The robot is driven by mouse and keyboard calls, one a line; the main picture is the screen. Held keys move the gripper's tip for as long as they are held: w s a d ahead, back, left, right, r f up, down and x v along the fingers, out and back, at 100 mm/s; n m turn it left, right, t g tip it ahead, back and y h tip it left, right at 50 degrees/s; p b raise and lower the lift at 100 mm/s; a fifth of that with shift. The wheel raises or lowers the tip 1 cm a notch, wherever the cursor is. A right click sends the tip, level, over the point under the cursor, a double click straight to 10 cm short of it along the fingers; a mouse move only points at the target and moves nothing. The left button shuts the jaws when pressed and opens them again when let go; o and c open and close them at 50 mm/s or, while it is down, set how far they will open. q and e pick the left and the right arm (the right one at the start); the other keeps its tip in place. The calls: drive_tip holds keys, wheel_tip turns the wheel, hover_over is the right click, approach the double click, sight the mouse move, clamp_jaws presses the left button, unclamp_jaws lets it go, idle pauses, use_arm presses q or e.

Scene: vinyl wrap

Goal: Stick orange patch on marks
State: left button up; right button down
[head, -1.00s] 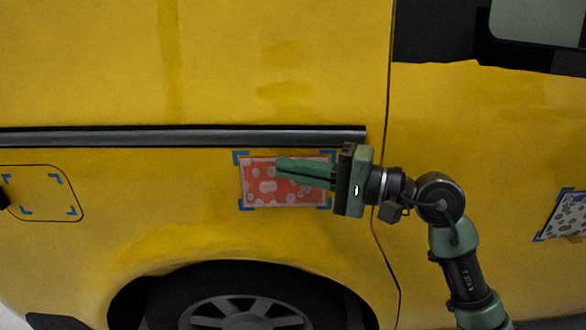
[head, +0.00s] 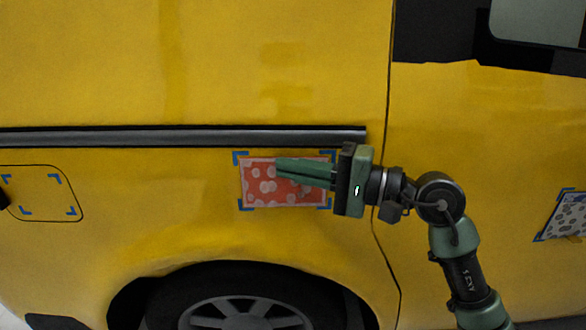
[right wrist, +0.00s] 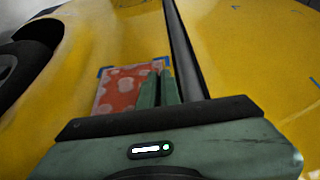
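The orange patch (head: 262,192), with pale pink spots, lies against the yellow van side above the wheel. Blue corner marks (head: 240,158) show around it, and its edges sit close inside them. My right gripper (head: 279,167) comes from the right, its green fingers close together and lying across the upper right of the patch. In the right wrist view the patch (right wrist: 118,90) shows left of the fingers (right wrist: 157,76), which look shut with no patch visibly pinched between them. Whether the fingers press on the patch cannot be told. My left gripper is not in view.
A dark trim rail (head: 190,137) runs just above the patch. Empty blue corner marks (head: 54,179) show on the flap at the left. A white, dark-spotted patch (head: 568,215) is on the door at the right. The wheel (head: 240,305) is below.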

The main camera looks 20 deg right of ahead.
drive_tip(key=shift+d, duration=0.1)
idle(0.3)
drive_tip(key=c, duration=1.6)
unclamp_jaws()
drive_tip(key=shift+w, duration=0.1)
drive_tip(key=shift+o, duration=0.2)
